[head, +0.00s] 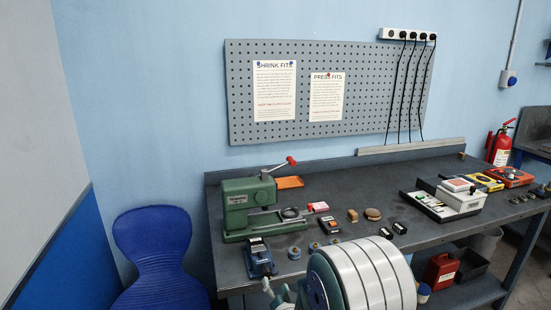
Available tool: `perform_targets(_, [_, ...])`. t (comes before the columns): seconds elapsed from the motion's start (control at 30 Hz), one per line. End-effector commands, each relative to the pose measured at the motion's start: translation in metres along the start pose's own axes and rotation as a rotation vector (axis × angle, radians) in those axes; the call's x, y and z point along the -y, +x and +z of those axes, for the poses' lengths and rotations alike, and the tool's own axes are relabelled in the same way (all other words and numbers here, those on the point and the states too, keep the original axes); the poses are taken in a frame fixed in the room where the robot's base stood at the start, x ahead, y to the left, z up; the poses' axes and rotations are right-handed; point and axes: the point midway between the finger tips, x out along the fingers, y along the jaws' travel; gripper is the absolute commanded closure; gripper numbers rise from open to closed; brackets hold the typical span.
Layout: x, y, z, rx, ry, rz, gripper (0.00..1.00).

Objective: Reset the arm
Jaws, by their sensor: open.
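My arm shows as a large white rounded link with dark bands (365,275) at the bottom centre, in front of the bench's near edge. A blue disc and small teal parts are at its left side. I cannot make out the fingers of my gripper in the head view. The arm hides part of the bench front and the space below it. No held object shows.
The dark bench (350,190) carries a green press (250,205) with a red-knobbed lever, a blue device (259,258), an orange tray (290,182), several small blocks and a white instrument (460,195). A blue chair (162,255) stands left. A pegboard (360,110) hangs behind.

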Motion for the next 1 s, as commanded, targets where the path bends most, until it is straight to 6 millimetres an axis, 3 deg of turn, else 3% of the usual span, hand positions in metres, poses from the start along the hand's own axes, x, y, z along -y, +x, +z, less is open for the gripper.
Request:
perform_targets(0.03, [0.004, -0.002, -0.017, 0.012, -0.017, 0.021, 0.23])
perform_targets(0.27, [0.008, -0.027, -0.069, 0.142, -0.116, 0.152, 0.23])
perform_targets(0.47, [0.011, -0.067, -0.106, 0.269, -0.194, 0.253, 0.23])
perform_targets(0.77, [0.015, -0.155, -0.144, 0.477, -0.294, 0.382, 0.23])
perform_targets(1.0, [0.02, -0.242, -0.158, 0.657, -0.358, 0.462, 0.23])
